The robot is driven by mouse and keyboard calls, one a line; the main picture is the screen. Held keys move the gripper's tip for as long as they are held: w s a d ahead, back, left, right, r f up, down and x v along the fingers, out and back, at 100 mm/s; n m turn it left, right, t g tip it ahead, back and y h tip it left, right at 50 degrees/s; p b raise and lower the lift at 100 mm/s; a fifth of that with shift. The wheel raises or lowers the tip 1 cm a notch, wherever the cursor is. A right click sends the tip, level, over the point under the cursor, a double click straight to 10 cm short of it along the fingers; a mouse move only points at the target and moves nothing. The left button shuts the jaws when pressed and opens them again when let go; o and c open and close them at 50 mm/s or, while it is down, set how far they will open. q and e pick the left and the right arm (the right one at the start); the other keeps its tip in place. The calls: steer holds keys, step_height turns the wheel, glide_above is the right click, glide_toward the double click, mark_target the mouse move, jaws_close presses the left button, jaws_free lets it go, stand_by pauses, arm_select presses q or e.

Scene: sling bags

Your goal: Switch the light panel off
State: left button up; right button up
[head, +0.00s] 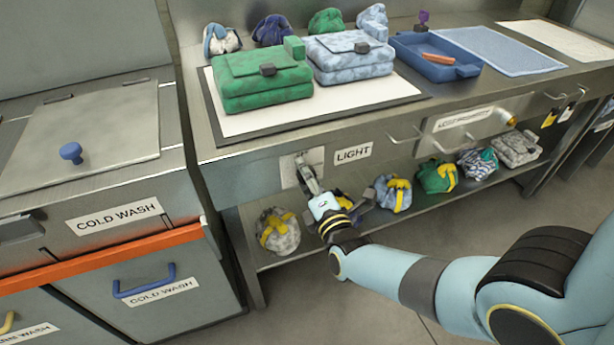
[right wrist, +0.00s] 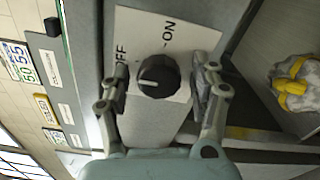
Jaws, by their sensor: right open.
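The light panel (head: 350,97) is a flat white surface on the bench with a dark rim; it looks white, and whether it is lit I cannot tell for sure. Its switch plate (head: 289,171) is on the bench front, left of the LIGHT label (head: 352,153). In the right wrist view a round black knob (right wrist: 158,76) sits on the white plate marked OFF and ON, with a pale pointer mark on its left part. My right gripper (head: 307,180) is open, with one finger on each side of the knob, apparently apart from it. My left gripper is not in view.
A green bag (head: 262,85) and a pale blue bag (head: 350,65) lie on the panel. A blue tray (head: 415,60) stands to their right. Several bundled bags, including a grey one (head: 279,236) with yellow straps, sit on the shelf below. Cold wash cabinets (head: 150,290) stand at left.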

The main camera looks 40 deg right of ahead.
steer(key=v, duration=1.2)
